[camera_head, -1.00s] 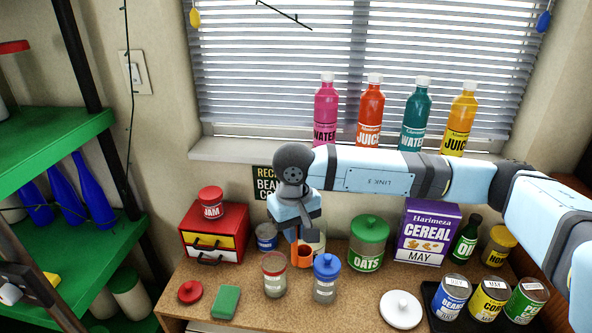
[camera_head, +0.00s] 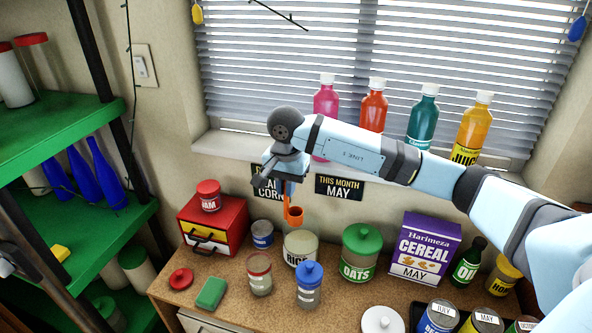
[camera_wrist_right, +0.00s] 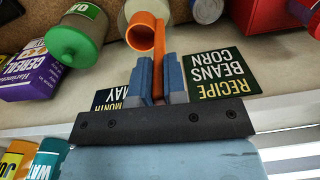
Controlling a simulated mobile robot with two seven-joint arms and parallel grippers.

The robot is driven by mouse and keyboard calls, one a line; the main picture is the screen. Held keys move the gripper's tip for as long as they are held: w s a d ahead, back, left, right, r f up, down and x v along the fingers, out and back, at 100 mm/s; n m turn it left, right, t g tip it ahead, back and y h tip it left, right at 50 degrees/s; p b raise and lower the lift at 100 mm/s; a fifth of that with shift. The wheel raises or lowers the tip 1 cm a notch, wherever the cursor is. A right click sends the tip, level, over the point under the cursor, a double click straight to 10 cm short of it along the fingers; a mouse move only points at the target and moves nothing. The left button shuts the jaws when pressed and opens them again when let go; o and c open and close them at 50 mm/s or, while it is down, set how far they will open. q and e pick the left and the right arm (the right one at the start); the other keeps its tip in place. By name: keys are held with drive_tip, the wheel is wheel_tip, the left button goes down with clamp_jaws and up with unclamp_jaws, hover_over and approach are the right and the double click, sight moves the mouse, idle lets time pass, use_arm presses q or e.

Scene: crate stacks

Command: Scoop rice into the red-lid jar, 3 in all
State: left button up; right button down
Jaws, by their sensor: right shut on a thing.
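My right gripper (camera_head: 290,180) is shut on the handle of an orange scoop (camera_head: 294,215), which also shows in the right wrist view (camera_wrist_right: 146,35). The scoop hangs just above the open rice jar (camera_head: 301,250); I cannot make out whether rice is in it. The red-rimmed glass jar (camera_head: 259,275) stands open in front and to the left of the rice jar.
A blue-lidded jar (camera_head: 309,287) stands right of the red-rimmed jar. The green-lidded oats jar (camera_head: 361,252), cereal box (camera_head: 425,247) and red drawer box (camera_head: 213,222) stand along the back. A green sponge (camera_head: 211,292) and white lid (camera_head: 382,320) lie in front.

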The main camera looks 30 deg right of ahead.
drive_tip(key=d+f+m, duration=0.1)
drive_tip(key=f+m, duration=0.1)
drive_tip(key=w+d+f+m+b, duration=0.1)
drive_tip(key=d+f, duration=0.1)
drive_tip(key=shift+w+d+m, duration=0.1)
drive_tip(key=shift+d+m, duration=0.2)
drive_tip(key=shift+m, duration=0.1)
idle(0.4)
wheel_tip(320, 180, down, 10)
drive_tip(key=b, duration=0.8)
idle(1.6)
